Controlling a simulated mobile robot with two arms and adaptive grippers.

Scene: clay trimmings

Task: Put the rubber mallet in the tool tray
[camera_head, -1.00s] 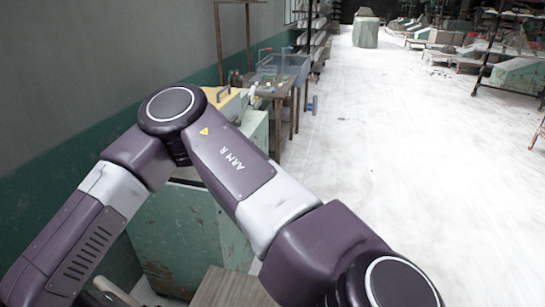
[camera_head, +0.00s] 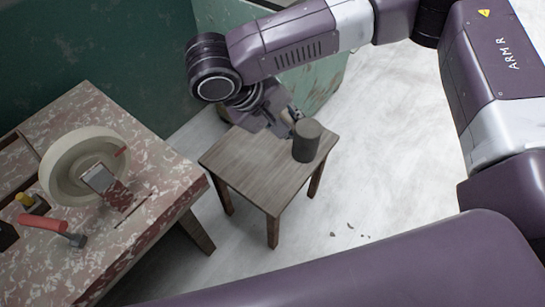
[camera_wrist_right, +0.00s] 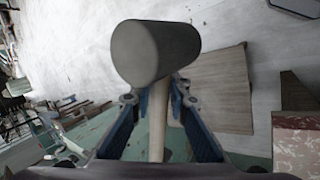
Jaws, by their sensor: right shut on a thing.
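The rubber mallet has a dark grey cylindrical head (camera_head: 307,140) and a pale handle (camera_wrist_right: 158,120). My right gripper (camera_head: 286,124) is shut on the handle and holds the mallet over the small wooden table. In the right wrist view the handle runs between the two blue-lined fingers (camera_wrist_right: 158,132), with the head beyond the fingertips. I cannot tell the gap between mallet and table. A low-rimmed brown tray (camera_head: 14,163), likely the tool tray, lies on the worn workbench and is cut off by the left edge. My left gripper is out of view.
The worn workbench (camera_head: 157,178) also carries a cream round basin (camera_head: 58,165), a red-handled hammer (camera_head: 45,223) and a small yellow-topped item (camera_head: 27,202). The small wooden table (camera_head: 245,167) is otherwise bare. A green cabinet (camera_head: 320,80) stands behind. Pale floor lies open to the right.

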